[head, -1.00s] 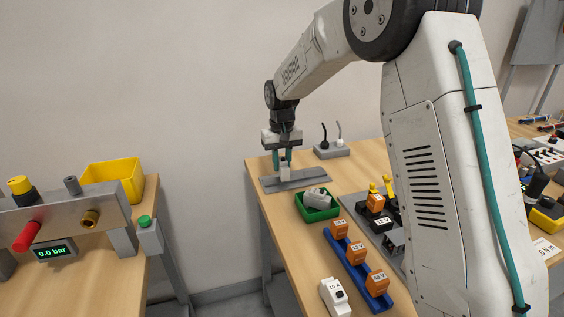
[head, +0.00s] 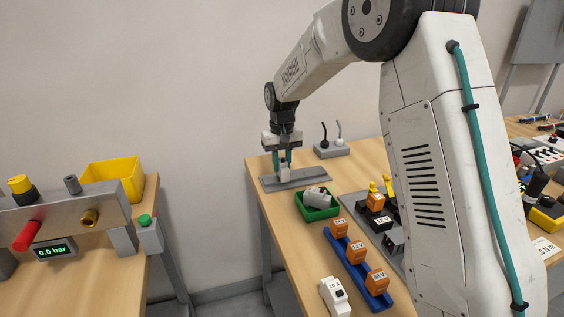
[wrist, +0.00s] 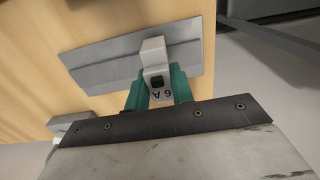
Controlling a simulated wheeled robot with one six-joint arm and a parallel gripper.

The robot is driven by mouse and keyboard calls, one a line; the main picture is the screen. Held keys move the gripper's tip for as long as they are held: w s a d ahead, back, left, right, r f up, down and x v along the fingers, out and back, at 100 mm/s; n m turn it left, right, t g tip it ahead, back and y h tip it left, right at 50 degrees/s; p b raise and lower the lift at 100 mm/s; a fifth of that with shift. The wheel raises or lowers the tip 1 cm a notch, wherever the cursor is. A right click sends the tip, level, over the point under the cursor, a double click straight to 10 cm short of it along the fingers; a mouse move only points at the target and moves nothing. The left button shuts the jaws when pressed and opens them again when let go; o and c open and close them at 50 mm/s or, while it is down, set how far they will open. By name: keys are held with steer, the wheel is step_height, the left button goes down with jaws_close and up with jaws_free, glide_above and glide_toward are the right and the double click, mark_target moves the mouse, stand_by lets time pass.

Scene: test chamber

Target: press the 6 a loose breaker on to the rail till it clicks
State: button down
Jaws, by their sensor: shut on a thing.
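The 6 A breaker (wrist: 155,65) is a small light-grey block with a dark square and an upside-down "6 A" label in the wrist view. My gripper (wrist: 158,92) has its two teal fingers shut on it from both sides. In the head view my gripper (head: 282,160) points straight down, with the breaker (head: 285,174) upright below the fingertips. The plate also shows in the wrist view (wrist: 100,72). I cannot tell whether the breaker's foot is seated on the rail.
A green tray (head: 316,214) holding white breakers is close in front of the plate. A grey block (head: 331,151) with black and white leads stands behind. A blue rack (head: 346,246) of orange modules and a loose white breaker (head: 334,296) are nearer. Bare wood (head: 268,200) lies left of the tray.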

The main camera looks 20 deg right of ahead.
steer(key=shift+f, duration=0.85)
stand_by(1.0)
steer(key=c, duration=1.1)
jaws_free()
steer(key=shift+r, duration=3.9)
steer(key=s+f, duration=0.1)
steer(key=s+f+g, duration=0.1)
steer(key=s, duration=0.1)
steer(key=s+d+r, duration=0.1)
steer(key=s+r, duration=0.2)
steer(key=s, duration=1)
steer(key=s+d+r+t, duration=0.1)
steer(key=s+r, duration=0.1)
steer(key=s, duration=1.1)
steer(key=s+d+r+t, duration=0.1)
steer(key=s+r, duration=0.2)
steer(key=s, duration=1.1)
steer(key=shift+r, duration=0.3)
